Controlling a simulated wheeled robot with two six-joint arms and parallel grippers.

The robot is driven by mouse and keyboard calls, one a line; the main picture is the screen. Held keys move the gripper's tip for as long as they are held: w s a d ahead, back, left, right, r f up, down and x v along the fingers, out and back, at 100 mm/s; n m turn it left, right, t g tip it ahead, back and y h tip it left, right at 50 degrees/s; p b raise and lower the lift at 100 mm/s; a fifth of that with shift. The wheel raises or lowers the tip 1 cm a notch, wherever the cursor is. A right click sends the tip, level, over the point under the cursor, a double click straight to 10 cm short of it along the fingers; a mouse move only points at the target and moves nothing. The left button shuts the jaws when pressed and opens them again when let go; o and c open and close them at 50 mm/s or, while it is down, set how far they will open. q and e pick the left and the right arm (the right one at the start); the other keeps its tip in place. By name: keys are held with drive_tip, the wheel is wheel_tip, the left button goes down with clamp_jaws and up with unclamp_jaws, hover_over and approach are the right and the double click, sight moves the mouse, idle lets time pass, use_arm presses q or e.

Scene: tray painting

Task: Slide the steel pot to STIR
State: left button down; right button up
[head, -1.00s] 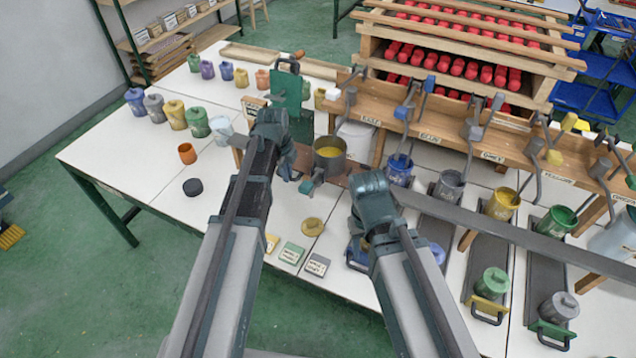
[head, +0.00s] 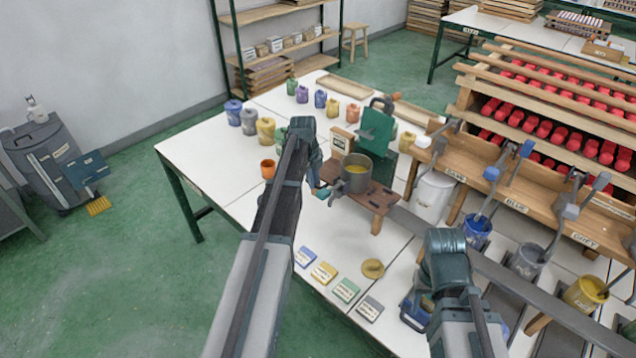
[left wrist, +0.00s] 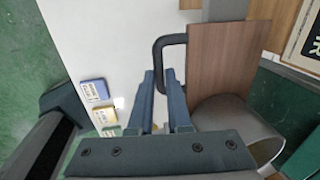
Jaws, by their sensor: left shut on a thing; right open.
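The steel pot (head: 357,181) stands upright with yellow contents, on a brown wooden board (head: 385,201) in front of a green stand (head: 376,130). My left gripper (head: 322,188) is at the pot's left side. In the left wrist view, its fingers (left wrist: 167,100) are shut on a dark loop handle (left wrist: 170,40) at the edge of a brown panel (left wrist: 225,55). The pot's grey side (left wrist: 228,112) shows at the lower right there. My right gripper (head: 428,300) is open, over the table front; its fingertips are partly hidden. A wooden sign (head: 341,141) stands behind the pot; its word is unclear.
A white bin (head: 432,195) stands right of the pot. An orange cup (head: 267,169) and several colored jars stand at the left. Labelled blocks (head: 346,290) and a yellow lid (head: 373,268) lie in front.

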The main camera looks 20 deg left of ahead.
use_arm(q)
drive_tip(key=shift+w+a, duration=0.1)
drive_tip(key=shift+a, duration=0.15)
drive_tip(key=c, duration=0.9)
unclamp_jaws()
drive_tip(key=shift+a, duration=0.1)
drive_tip(key=shift+o, duration=0.2)
drive_tip(key=shift+r, duration=0.1)
drive_tip(key=shift+r+p, duration=0.5)
drive_tip(key=shift+p, duration=0.1)
wheel_tip(320, 180, up, 12)
drive_tip(key=s+p, duration=0.2)
drive_tip(key=p, duration=1)
drive_tip(key=shift+s+a+r, duration=0.2)
drive_tip(key=shift+a, duration=0.05)
